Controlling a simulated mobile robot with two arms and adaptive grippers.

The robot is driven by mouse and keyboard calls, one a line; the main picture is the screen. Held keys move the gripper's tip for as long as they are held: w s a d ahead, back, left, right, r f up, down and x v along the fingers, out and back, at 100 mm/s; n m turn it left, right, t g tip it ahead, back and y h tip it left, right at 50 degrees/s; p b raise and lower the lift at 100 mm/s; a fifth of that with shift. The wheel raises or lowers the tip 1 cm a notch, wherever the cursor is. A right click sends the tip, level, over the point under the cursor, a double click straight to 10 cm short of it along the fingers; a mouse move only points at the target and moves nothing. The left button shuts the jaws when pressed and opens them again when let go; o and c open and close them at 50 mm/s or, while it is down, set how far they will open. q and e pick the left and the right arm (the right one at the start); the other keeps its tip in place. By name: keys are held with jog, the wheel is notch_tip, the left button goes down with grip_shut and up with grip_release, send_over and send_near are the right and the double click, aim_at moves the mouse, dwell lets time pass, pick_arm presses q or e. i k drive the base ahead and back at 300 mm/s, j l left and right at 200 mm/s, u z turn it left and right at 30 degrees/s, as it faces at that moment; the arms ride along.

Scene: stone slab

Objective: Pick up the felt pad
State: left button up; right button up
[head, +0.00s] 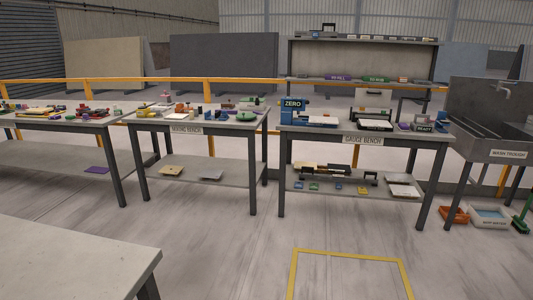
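I cannot tell for certain which item is the felt pad. A thin flat purple piece (96,170) lies on the lower shelf at the left. A flat beige piece (171,172) and a flat grey piece (210,175) lie on the lower shelf of the middle bench. All are small and far off in the head view. Neither of my grippers shows in this view.
A left bench (62,126), a middle bench (190,128) and the gauge bench (408,138) carry many small items. A wash trough (490,147) stands right. A bare slab table (75,262) is near left. Open floor with a yellow outline (345,254) lies ahead.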

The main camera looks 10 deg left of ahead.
aim_at(86, 117)
jog(key=i, duration=1.9)
jog(key=i+u, duration=0.75)
jog(key=i+l+u, duration=0.15)
jog(key=i+u, duration=0.25)
jog(key=i+l+u, duration=0.35)
jog(key=i+j+u, duration=0.25)
jog(key=i+u, duration=0.2)
jog(key=i, duration=0.15)
jog(key=i+u, duration=0.5)
jog(key=i, duration=0.15)
jog(key=i+j+z, duration=0.1)
jog(key=i+z, duration=0.15)
jog(key=i, duration=0.25)
jog(key=i+j+z, duration=0.15)
jog(key=i+z, duration=0.15)
jog(key=i, duration=0.2)
jog(key=i+j, duration=0.2)
jog(key=i, duration=0.15)
jog(key=i+j+u, duration=0.1)
jog(key=i, duration=0.25)
